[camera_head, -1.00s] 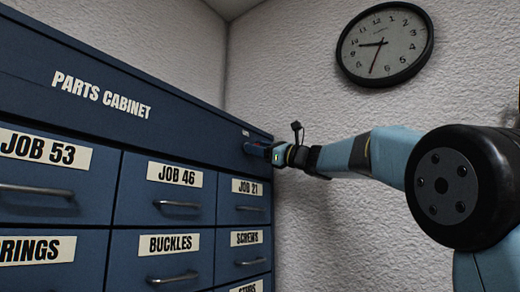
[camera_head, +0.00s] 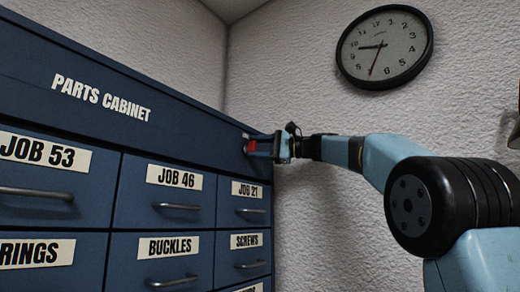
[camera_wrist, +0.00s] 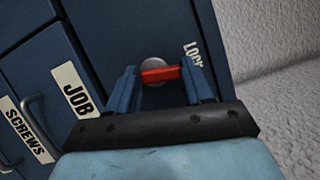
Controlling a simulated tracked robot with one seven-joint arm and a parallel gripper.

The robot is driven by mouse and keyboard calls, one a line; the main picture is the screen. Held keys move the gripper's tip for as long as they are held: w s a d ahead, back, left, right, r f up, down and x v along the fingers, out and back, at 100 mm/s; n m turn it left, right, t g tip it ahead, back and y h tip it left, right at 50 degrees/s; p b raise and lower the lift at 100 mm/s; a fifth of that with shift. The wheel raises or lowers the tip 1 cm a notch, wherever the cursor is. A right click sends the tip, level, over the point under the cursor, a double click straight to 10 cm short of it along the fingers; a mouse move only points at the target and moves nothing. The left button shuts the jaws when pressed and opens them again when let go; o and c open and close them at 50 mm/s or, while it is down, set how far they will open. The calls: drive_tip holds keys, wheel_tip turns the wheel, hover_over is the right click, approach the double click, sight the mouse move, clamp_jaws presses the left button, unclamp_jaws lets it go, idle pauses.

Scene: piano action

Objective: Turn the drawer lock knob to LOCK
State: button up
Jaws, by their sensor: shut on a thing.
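The lock knob is a red bar (camera_wrist: 160,74) on a round silver plate (camera_wrist: 153,65), set in the cabinet's blue face. In the head view the red knob (camera_head: 251,146) shows at the cabinet's upper right corner. My gripper (camera_wrist: 163,88) is shut on the knob, one blue finger at each end of the bar. It also shows in the head view (camera_head: 262,148). Any other marking is hidden.
The parts cabinet (camera_head: 180,122) has several closed drawers with handles, including JOB 46 (camera_head: 174,177) and JOB 21 (camera_head: 246,190), below the knob. A white wall (camera_head: 310,90) with a clock (camera_head: 385,46) stands behind my arm.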

drive_tip(key=shift+s+a+r+n, duration=0.2)
drive_tip(key=shift+r+n, duration=0.15)
drive_tip(key=shift+n, duration=0.75)
drive_tip(key=shift+g+h, duration=0.3)
drive_tip(key=o, duration=1)
drive_tip(key=shift+a+f, duration=0.15)
drive_tip(key=shift+d, duration=0.2)
drive_tip(key=shift+d, duration=0.25)
drive_tip(key=v, duration=1.3)
drive_tip(key=shift+f, duration=0.1)
